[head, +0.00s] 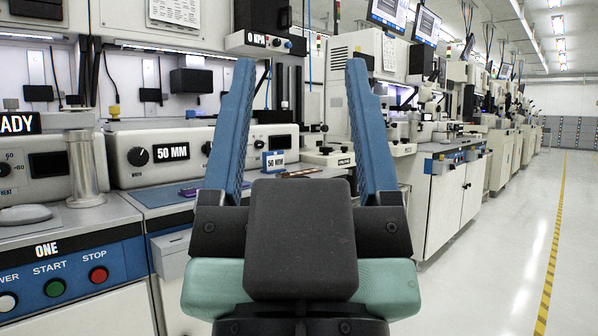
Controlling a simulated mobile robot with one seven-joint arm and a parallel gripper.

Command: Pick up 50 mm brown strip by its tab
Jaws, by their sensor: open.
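My gripper (300,72) fills the middle of the head view, with its two blue fingers wide apart and nothing between them. Between the fingers, farther off, a small brown strip (299,172) lies on the bench top beside a blue "50 MM" sign (273,160). The strip is small in the picture, and I cannot make out its tab. The fingers are apart from it. A darker purplish strip (200,190) lies on the bench left of the left finger, partly hidden by it.
A machine panel with a "50 MM" label (171,153) stands behind the bench at left. A control panel marked "ONE" (47,250) with buttons is at the near left. More machine cabinets (450,205) line the row at right. The aisle floor (490,270) is clear.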

